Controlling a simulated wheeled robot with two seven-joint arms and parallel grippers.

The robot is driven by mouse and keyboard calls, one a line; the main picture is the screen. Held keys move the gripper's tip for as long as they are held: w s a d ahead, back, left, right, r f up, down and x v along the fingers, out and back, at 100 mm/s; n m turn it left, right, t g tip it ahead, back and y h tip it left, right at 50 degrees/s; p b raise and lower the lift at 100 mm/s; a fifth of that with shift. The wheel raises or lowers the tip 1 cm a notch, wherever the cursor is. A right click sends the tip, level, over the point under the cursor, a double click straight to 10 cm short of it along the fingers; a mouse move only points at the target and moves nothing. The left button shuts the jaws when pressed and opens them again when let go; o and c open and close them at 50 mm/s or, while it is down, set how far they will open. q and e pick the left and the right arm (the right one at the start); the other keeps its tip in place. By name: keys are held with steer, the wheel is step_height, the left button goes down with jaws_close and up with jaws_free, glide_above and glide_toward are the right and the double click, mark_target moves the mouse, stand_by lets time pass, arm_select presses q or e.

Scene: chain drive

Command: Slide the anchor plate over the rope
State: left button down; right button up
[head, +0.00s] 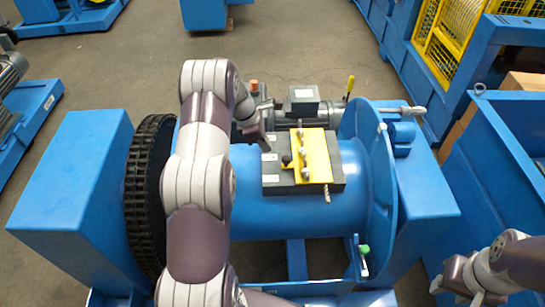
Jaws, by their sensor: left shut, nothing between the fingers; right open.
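The yellow plate (318,160), which looks like the anchor plate, lies on a dark grey block (275,180) on top of the blue drum (260,215). Several round metal bolt heads stand along it. A thin rod-like end (327,194), perhaps the rope, sticks out at the block's near edge; the rest of it is hidden. My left gripper (264,143) is shut and empty, pointing down just left of the block's far left corner. A small dark knob (286,160) is beside the plate. My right gripper (440,288) is open and empty at the lower right, away from the drum.
A black chain wheel (149,190) stands at the drum's left, and a blue flange (374,185) at its right. A grey motor (303,103) and a yellow-handled lever (350,86) are behind. A blue bin (500,150) stands at the right. Grey floor lies beyond.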

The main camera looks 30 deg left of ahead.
arm_select(q)
steer(key=v, duration=0.3)
steer(key=shift+a+r, duration=0.15)
steer(key=shift+r, duration=0.15)
steer(key=s+d+f+m+g+y, duration=0.2)
steer(key=s+m, duration=0.5)
steer(key=m, duration=0.3)
steer(key=s+d+r+m+y, duration=0.1)
steer(key=s+d+r+m, duration=0.3)
steer(key=s+d+m, duration=0.3)
steer(key=s+d+r+m+t, duration=0.1)
steer(key=s+d+r+m, duration=0.3)
steer(key=s+d+m, duration=0.3)
steer(key=shift+s+d+r+y, duration=0.3)
steer(key=shift+s+d+y, duration=0.1)
steer(key=shift+s+d, duration=0.7)
